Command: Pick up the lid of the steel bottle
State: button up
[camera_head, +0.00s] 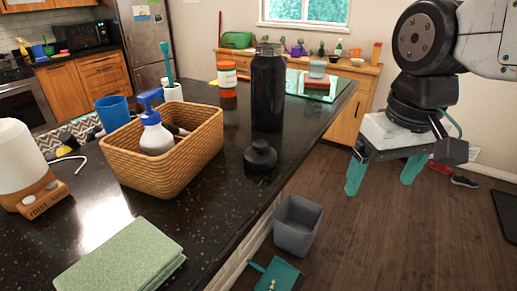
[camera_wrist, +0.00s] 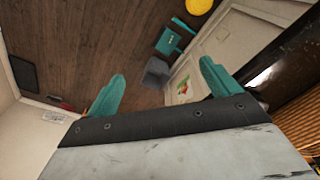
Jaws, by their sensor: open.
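The dark steel bottle (camera_head: 267,92) stands upright on the black countertop, its mouth uncovered. Its black lid (camera_head: 260,157) lies on the counter in front of the bottle, near the right edge, apart from it. My gripper (camera_head: 384,174) is open and empty, with teal fingers spread. It hangs over the floor to the right of the counter, away from the lid. The wrist view shows both fingers of my gripper (camera_wrist: 163,72) with nothing between them but floor and furniture beyond. I cannot make out the lid in the wrist view.
A wicker basket (camera_head: 165,162) with a pump bottle (camera_head: 155,135) stands left of the lid. An orange-capped jar (camera_head: 227,85) is left of the bottle. A folded green cloth (camera_head: 120,256) lies at the front. A grey bin (camera_head: 297,225) and teal dustpan (camera_head: 275,275) are on the floor.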

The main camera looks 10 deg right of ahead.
jog(key=w+a+r+n, duration=0.2)
jog(key=w+a+r, duration=0.1)
jog(key=w+a, duration=0.4)
jog(key=r+n+g, duration=0.1)
jog(key=n, duration=0.1)
send_over(260, 143)
jog(key=shift+a+r, duration=0.15)
jog(key=shift+a, duration=0.05)
jog(key=shift+w+a+f, duration=0.1)
jog(key=shift+f, duration=0.25)
jog(key=f, duration=0.7)
jog(key=shift+d, duration=0.3)
jog(key=c, duration=1.1)
